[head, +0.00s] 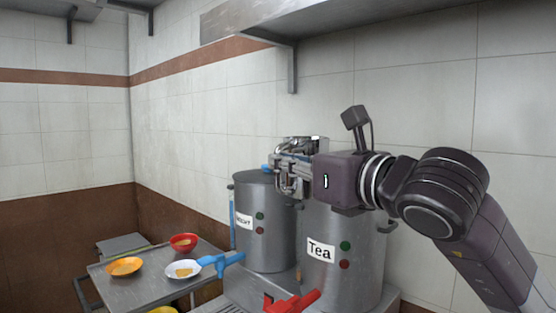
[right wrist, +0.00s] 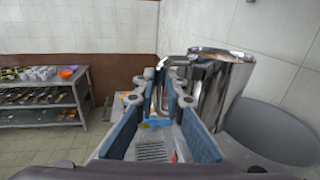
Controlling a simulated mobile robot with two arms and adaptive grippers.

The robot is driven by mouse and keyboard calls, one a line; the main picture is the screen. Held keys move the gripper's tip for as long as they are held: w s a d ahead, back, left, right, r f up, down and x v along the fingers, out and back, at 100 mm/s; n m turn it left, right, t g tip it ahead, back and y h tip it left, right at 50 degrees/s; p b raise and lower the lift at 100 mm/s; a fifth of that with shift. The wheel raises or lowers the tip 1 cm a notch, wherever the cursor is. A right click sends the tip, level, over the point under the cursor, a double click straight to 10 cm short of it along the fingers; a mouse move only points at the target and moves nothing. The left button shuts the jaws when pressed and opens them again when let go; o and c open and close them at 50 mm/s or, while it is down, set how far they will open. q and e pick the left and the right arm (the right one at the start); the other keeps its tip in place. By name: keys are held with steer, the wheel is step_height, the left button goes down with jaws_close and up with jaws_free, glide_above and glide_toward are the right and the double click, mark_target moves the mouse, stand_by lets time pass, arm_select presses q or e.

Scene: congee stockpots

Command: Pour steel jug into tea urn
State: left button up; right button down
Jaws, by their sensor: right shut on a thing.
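The steel jug (right wrist: 222,85) is shiny metal. In the right wrist view it stands roughly upright beside my right gripper (right wrist: 172,68), with its handle between the fingers. In the head view my right gripper (head: 290,170) is shut on it, and the jug (head: 303,141) is mostly hidden behind the gripper. The tea urn (head: 340,255) is a large grey metal pot with a white "Tea" label. My right gripper is above it and to its left, near the gap between the two urns. My wrist hides the tea urn's top. My left gripper is not in view.
A second grey urn (head: 265,225) stands left of the tea urn. Blue (head: 222,261) and red (head: 292,303) taps stick out in front. A metal table (head: 150,285) holds a red bowl (head: 184,242) and plates. A steel shelf (head: 300,20) hangs above.

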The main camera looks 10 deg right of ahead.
steer(key=d+r+p, duration=0.1)
steer(key=p, duration=0.1)
steer(key=w+d+r+m+p, duration=0.1)
steer(key=p, duration=0.1)
steer(key=shift+w+r+m, duration=0.2)
steer(key=shift+m, duration=0.1)
step_height(320, 180, up, 6)
steer(key=m+g+p, duration=0.2)
steer(key=m+p, duration=0.5)
steer(key=p, duration=0.5)
glide_above(290, 146)
steer(key=d, duration=0.4)
arm_select(q)
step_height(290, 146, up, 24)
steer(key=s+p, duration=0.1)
steer(key=p, duration=0.7)
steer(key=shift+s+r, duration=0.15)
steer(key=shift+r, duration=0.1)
arm_select(e)
steer(key=w+d+m+g+y, duration=0.2)
steer(key=w+d+m, duration=0.7)
steer(key=d, duration=0.1)
steer(key=shift+w+d+r+m, duration=0.15)
steer(key=shift+d+r+m, duration=0.15)
steer(key=shift+r+m, duration=0.1)
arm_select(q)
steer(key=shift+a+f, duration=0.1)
arm_select(e)
steer(key=shift+f, duration=0.15)
stand_by(0.7)
